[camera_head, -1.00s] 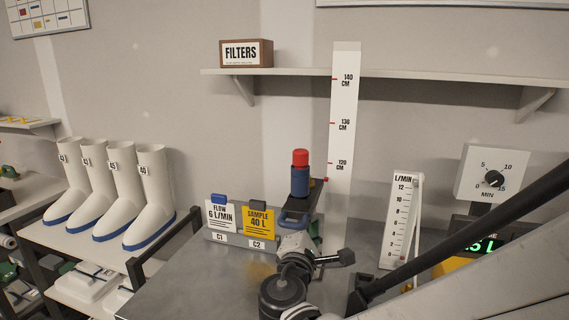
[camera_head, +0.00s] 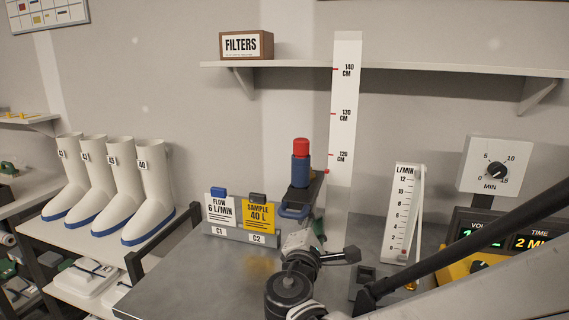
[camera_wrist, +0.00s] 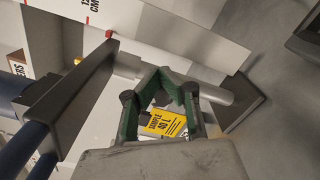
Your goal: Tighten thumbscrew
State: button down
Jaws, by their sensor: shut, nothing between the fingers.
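The upright height scale (camera_head: 344,110) stands behind the bench, with a dark carriage arm at its side. A blue sampler with a red cap (camera_head: 301,163) stands upright on that arm. In the wrist view the dark carriage arm (camera_wrist: 80,85) lies left of my gripper (camera_wrist: 163,76). The fingers are shut and empty, their tips close to a grey cylinder (camera_wrist: 218,95) with a dark plate at its end. I cannot tell whether this cylinder is the thumbscrew, or whether the fingers touch it. In the head view my wrist is below the carriage, and the fingertips are not clear.
The flow card (camera_head: 220,210) and yellow sample card (camera_head: 259,216) stand left of my wrist. A flow gauge (camera_head: 403,212), timer dial (camera_head: 495,171) and display (camera_head: 535,241) are on the right. White boots (camera_head: 155,190) stand on the left rack. The front left bench top is clear.

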jog(key=shift+d+f+b, duration=0.1)
jog(key=shift+f+b, duration=0.2)
jog(key=shift+b, duration=0.05)
jog(key=shift+s+d, duration=0.1)
dwell(0.5)
jog(key=v, duration=0.6)
jog(key=shift+d, duration=0.25)
jog(key=shift+s+r, duration=0.1)
